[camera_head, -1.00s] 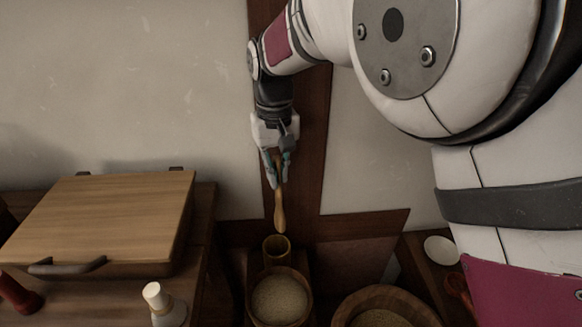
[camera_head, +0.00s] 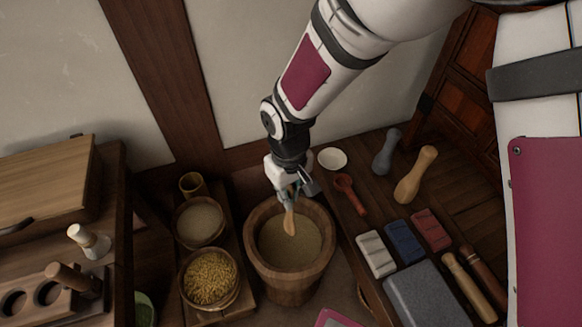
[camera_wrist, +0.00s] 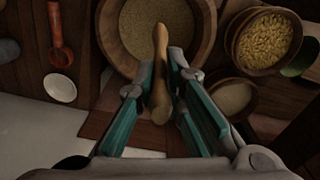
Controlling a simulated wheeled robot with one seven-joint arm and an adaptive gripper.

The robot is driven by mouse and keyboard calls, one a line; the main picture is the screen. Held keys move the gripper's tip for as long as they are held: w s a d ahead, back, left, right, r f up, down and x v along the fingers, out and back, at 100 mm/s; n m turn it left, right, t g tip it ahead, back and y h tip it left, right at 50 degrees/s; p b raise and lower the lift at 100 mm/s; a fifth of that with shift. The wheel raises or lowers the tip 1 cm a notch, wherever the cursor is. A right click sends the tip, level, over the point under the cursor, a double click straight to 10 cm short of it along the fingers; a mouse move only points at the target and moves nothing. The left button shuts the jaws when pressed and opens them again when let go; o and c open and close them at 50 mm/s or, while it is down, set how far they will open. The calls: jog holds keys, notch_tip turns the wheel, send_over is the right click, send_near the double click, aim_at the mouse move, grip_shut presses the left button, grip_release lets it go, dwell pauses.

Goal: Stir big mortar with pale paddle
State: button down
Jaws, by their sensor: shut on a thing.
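The pale paddle (camera_head: 290,221) is a light wooden tool, and it also shows in the wrist view (camera_wrist: 160,62). My gripper (camera_head: 290,193) is shut on it, with a teal-lined finger on each side in the wrist view (camera_wrist: 160,95). The big mortar (camera_head: 265,268) is a wide wooden tub holding a tan, grainy fill. It also shows in the wrist view (camera_wrist: 207,38). The paddle points down over the mortar's opening. Whether its tip touches the fill I cannot tell.
Left of the mortar stand a bowl of pale grain (camera_head: 199,222), a bowl of yellow grain (camera_head: 210,277) and a small cup (camera_head: 193,185). On the right are a white dish (camera_head: 332,159), a red scoop (camera_head: 350,193), two pestles (camera_head: 415,176) and several coloured blocks (camera_head: 405,242).

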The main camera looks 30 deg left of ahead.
aim_at(294, 231)
jog(key=f+b, duration=0.4)
jog(key=f, duration=0.1)
jog(key=d+f+b, duration=0.1)
jog(key=f+b, duration=0.3)
jog(key=f, duration=0.2)
jog(key=f+b, duration=0.4)
jog(key=f, duration=0.1)
jog(key=shift+s+d+f, duration=0.2)
jog(key=shift+f, duration=0.15)
jog(key=shift+w, duration=0.1)
dwell(0.4)
